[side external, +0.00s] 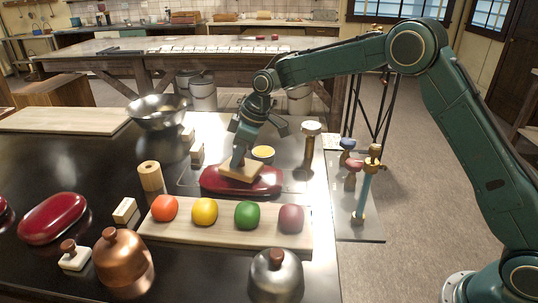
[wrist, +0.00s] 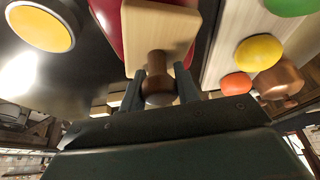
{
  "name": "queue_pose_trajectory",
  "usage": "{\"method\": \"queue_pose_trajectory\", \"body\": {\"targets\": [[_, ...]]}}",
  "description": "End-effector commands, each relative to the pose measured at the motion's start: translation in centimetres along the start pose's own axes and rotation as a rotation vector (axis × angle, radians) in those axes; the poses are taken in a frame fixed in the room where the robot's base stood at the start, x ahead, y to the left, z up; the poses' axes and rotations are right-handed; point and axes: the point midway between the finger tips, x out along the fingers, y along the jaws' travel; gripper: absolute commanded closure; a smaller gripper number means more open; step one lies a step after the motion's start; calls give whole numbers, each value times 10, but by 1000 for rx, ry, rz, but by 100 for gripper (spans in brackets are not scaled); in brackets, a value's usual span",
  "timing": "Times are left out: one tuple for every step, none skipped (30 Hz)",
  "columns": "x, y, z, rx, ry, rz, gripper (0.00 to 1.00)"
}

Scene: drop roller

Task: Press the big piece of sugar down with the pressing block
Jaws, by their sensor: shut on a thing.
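My gripper (side external: 239,161) is shut on the brown knob (wrist: 158,90) of the pale wooden pressing block (side external: 242,172), which also shows in the wrist view (wrist: 158,32). The block is over the left-middle part of a glossy dark-red oval piece (side external: 264,187), which looks like the big piece of sugar. The block seems to rest on it or sit just above it; I cannot tell firm contact. The wrist view shows a strip of the red piece (wrist: 104,14) beside the block. Its part under the block is hidden.
A pale board (side external: 180,236) in front holds orange, yellow, green and dark-red balls. A yellow-topped round tin (side external: 263,153) stands behind the red piece. Another red oval (side external: 52,218), a copper pot (side external: 123,262) and a steel pot (side external: 276,277) are nearer the front. A steel bowl (side external: 158,111) stands back left.

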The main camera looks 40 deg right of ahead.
Motion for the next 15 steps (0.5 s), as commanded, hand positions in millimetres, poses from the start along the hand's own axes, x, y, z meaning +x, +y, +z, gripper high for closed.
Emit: {"method": "queue_pose_trajectory", "body": {"targets": [[-2,0,-2,-2,4,3,95],[-2,0,-2,-2,5,4,95],[-2,0,-2,-2,6,4,95],[-2,1,-2,-2,6,4,95],[-2,1,-2,-3,6,4,95],[-1,1,-2,-3,7,5,95],[0,1,-1,-3,7,5,95],[0,1,-1,-3,7,5,95],[2,1,-1,-3,8,5,95],[3,1,0,-3,8,5,95],[4,1,0,-3,8,5,95],[5,1,0,-3,8,5,95],[6,1,1,-3,8,5,95],[6,1,1,-3,8,5,95],[8,1,2,-3,8,5,95]]}}
